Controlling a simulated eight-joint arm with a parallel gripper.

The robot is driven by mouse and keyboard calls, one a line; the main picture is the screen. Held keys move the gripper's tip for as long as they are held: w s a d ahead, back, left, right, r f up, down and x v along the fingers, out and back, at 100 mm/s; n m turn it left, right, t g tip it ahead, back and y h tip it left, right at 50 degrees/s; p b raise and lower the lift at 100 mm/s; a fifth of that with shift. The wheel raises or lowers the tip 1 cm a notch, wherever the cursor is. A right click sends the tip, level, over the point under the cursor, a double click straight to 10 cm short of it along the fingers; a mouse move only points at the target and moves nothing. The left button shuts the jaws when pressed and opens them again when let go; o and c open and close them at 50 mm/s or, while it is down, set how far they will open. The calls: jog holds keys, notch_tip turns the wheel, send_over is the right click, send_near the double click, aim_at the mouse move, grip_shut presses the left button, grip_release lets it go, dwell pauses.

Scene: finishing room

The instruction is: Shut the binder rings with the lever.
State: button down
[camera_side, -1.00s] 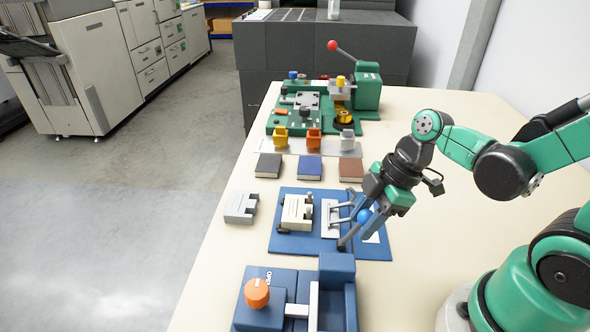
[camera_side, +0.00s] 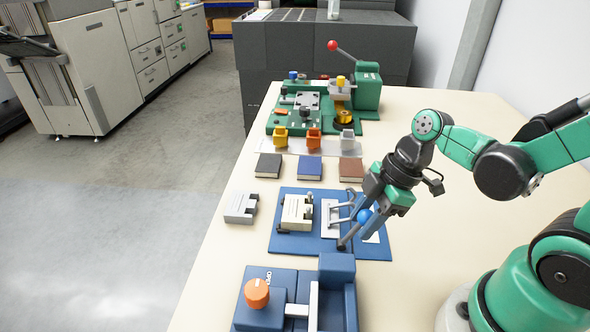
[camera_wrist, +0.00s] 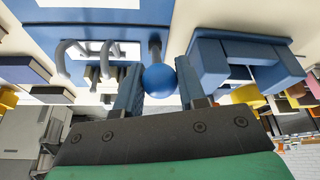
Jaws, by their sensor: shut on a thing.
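The ring mechanism (camera_side: 330,220) is a pale plate with curved grey prongs, on a blue board (camera_side: 290,243). In the wrist view its rings (camera_wrist: 105,52) look like hooks; I cannot tell whether their tips meet. The lever (camera_side: 349,237) is a grey rod rising beside the rings to a blue ball knob (camera_side: 364,216). My gripper (camera_side: 366,218) is shut on this knob at the board's right side. In the wrist view the knob (camera_wrist: 160,81) sits between my two blue fingers, and the rod runs away behind it.
A cream block (camera_side: 297,212) stands on the board left of the rings. A blue fixture with an orange knob (camera_side: 257,293) is close in front. Three books (camera_side: 309,168) lie behind. A green press (camera_side: 368,88) with a red-knobbed handle stands farther back. The right tabletop is clear.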

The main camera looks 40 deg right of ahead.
jog(key=shift+a, duration=0.1)
jog(key=w+a+g+h, duration=0.1)
jog(key=w+g+h, duration=0.1)
jog(key=g, duration=0.1)
jog(key=shift+a+r+h, duration=0.35)
jog(key=shift+a+h, duration=0.05)
jog(key=shift+w+a+f+g+h, duration=0.15)
jog(key=shift+w+a+g+h, duration=0.35)
jog(key=shift+g+h, duration=0.3)
jog(key=shift+w+a+f+g+h, duration=0.1)
jog(key=shift+w+a+g+h, duration=0.35)
jog(key=shift+g+h, duration=0.35)
jog(key=c, duration=0.5)
grip_release()
jog(key=shift+v, duration=2.85)
